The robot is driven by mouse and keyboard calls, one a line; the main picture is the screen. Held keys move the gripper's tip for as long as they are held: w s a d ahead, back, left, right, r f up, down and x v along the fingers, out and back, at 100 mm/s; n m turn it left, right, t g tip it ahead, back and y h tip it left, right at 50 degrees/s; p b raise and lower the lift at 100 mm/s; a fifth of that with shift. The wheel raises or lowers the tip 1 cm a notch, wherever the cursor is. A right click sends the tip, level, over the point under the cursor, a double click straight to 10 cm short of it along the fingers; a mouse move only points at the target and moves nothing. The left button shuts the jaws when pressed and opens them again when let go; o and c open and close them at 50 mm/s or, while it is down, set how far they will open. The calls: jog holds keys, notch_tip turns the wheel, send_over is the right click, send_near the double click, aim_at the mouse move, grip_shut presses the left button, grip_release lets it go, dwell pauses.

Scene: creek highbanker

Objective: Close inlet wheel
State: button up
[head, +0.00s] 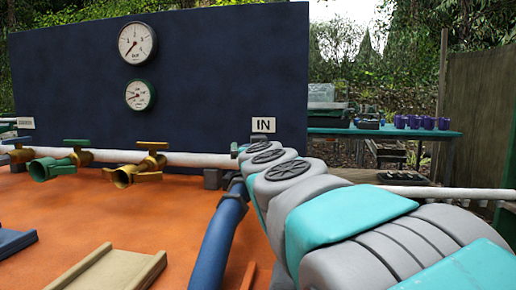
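The inlet wheel itself cannot be made out. The white "IN" label (263,124) is on the dark blue panel (200,60), and my grey and teal arm reaches from the lower right to just below it. A small green bit (235,148) shows at the far left edge of my arm, and I cannot tell what it belongs to. A blue hose (220,235) runs down beside my arm from a dark clamp. My gripper is hidden behind my own arm links, so its fingers and any contact with the wheel are not visible.
A white pipe (195,159) runs along the panel's base, with a green-nozzled valve (52,168) and a brass valve (124,177) at left. Two gauges are mounted above. A wooden tray (110,270) lies on the orange surface (165,215). A teal table (400,132) with purple cups stands behind.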

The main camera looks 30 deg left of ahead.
jog(key=shift+d, duration=0.1)
jog(key=shift+v, duration=3.85)
